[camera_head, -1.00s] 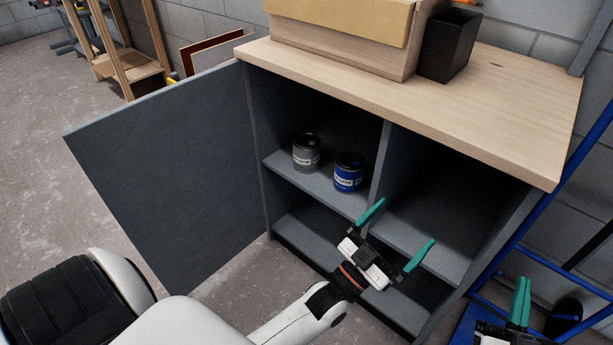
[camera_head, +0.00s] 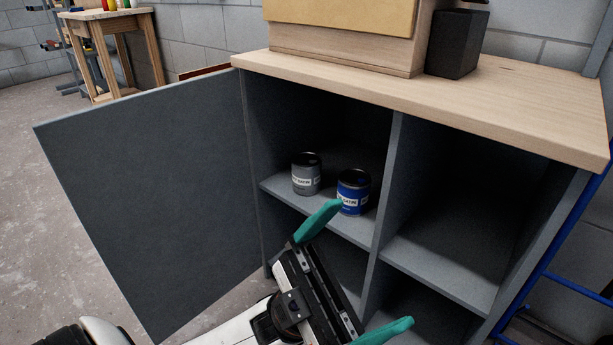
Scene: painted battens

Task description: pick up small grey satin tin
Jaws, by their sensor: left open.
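The small grey satin tin (camera_head: 306,175) stands upright on the left shelf of the grey cabinet, with a white label and a dark top. A blue satin tin (camera_head: 353,192) stands just right of it and nearer the shelf's front edge. My left gripper (camera_head: 362,264) is in front of the cabinet, below the tins, with its teal fingers wide apart and nothing between them. Its upper finger tip overlaps the lower left of the blue tin in the picture; I cannot tell if it touches. My right gripper is out of view.
The cabinet's grey door (camera_head: 150,200) stands open on the left. An upright divider (camera_head: 387,180) separates the tins' compartment from the empty right one. A wooden box (camera_head: 345,50) and a black container (camera_head: 456,43) stand on the worktop (camera_head: 510,100).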

